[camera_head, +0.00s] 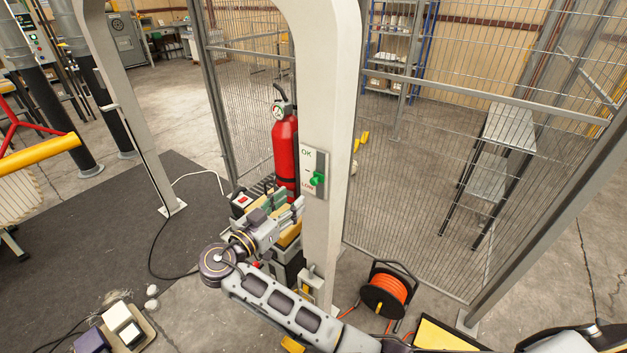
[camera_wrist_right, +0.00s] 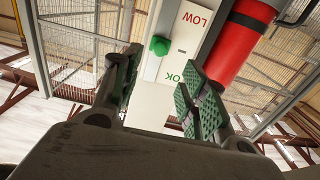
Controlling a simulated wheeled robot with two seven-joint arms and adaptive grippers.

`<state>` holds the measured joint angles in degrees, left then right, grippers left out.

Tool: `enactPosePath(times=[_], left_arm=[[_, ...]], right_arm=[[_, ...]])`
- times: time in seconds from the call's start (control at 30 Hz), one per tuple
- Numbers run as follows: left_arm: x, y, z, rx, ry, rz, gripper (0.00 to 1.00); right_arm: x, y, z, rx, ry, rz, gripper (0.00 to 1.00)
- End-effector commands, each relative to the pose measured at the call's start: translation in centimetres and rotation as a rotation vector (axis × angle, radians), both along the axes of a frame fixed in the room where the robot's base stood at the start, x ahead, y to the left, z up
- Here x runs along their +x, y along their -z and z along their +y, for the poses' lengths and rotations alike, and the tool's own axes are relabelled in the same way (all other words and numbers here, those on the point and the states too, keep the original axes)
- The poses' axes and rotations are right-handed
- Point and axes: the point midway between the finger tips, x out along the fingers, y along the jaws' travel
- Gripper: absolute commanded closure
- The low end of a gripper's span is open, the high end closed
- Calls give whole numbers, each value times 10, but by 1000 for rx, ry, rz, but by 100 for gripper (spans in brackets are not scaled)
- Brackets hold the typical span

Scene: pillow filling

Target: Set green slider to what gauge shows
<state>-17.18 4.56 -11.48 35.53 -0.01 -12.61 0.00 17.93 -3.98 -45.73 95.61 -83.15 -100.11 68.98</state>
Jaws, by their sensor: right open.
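A white slider panel (camera_head: 308,172) is mounted on the pale post, with OK at its top and LOW at its bottom. Its green slider knob (camera_head: 317,179) sits in the lower half, nearer LOW. The round gauge (camera_head: 278,112) is on top of the red fire extinguisher (camera_head: 285,150); its needle is too small to read. My right gripper (camera_head: 296,208) is open and empty, below and left of the panel. In the right wrist view the panel appears upside down, and the green knob (camera_wrist_right: 159,45) lies beyond the open fingers (camera_wrist_right: 163,85), apart from them. My left gripper is not in view.
The pale post (camera_head: 333,100) stands beside the extinguisher, with wire mesh fencing (camera_head: 450,150) behind. An orange cable reel (camera_head: 385,290) is on the floor right of my right arm. Small boxes (camera_head: 122,320) lie at the lower left.

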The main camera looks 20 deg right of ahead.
Motion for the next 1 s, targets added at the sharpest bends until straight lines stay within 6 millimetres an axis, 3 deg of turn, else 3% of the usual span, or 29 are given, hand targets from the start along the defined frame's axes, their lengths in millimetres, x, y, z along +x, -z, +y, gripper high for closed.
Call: enactPosePath(times=[0.7,1.0], left_arm=[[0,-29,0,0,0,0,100],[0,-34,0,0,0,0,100]], right_arm=[[57,-2,-74,-3,1,2,57],[69,-1,-89,0,1,1,57]])
